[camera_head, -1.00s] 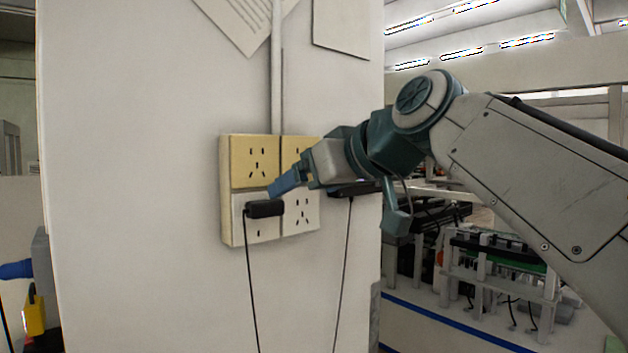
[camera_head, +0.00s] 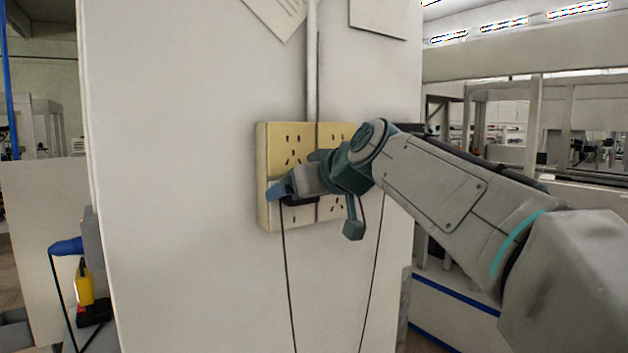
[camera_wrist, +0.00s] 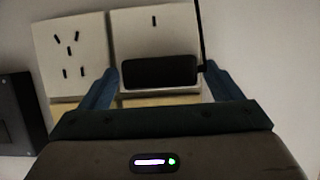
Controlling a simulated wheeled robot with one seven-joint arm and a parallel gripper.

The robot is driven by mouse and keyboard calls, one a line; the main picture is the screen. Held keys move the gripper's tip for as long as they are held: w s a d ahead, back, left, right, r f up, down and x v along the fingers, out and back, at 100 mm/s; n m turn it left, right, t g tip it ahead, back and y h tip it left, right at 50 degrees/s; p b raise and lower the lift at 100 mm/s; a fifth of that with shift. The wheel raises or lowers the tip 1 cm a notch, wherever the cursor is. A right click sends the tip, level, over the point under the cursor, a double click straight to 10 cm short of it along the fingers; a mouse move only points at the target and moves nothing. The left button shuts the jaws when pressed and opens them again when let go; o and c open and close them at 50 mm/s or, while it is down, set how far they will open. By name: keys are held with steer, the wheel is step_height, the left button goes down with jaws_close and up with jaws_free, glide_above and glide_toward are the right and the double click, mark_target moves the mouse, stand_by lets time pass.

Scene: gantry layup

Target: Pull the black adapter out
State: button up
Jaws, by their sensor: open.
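The black adapter (camera_wrist: 160,71) is plugged into a white socket plate (camera_wrist: 135,32) on the wall panel. Its black cord runs off at its right end in the wrist view. In the head view the adapter (camera_head: 300,202) is mostly hidden by my gripper (camera_head: 277,191). In the wrist view my gripper (camera_wrist: 160,82) is open, with one blue finger near each end of the adapter. I cannot tell whether the fingers touch it.
A second dark block (camera_wrist: 20,112) is at the left in the wrist view. The yellow socket plates (camera_head: 290,142) sit above the white ones. A vertical conduit (camera_head: 312,60) runs above them. Two thin cords hang down the panel. The panel's left side is bare.

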mark_target(306, 202)
steer(key=shift+w+f, duration=0.1)
steer(key=shift+c, duration=0.3)
steer(key=c, duration=1.2)
steer(key=shift+o, duration=0.2)
steer(key=shift+s+d+b, duration=0.4)
steer(key=shift+s, duration=0.35)
steer(key=shift+s+d+b, duration=0.35)
steer(key=shift+s, duration=0.2)
steer(key=shift+s+d+b, duration=0.35)
steer(key=shift+s+d, duration=0.1)
steer(key=shift+s, duration=0.2)
steer(key=shift+s+d+b, duration=0.35)
steer(key=shift+s+d, duration=0.1)
steer(key=shift+s, duration=0.2)
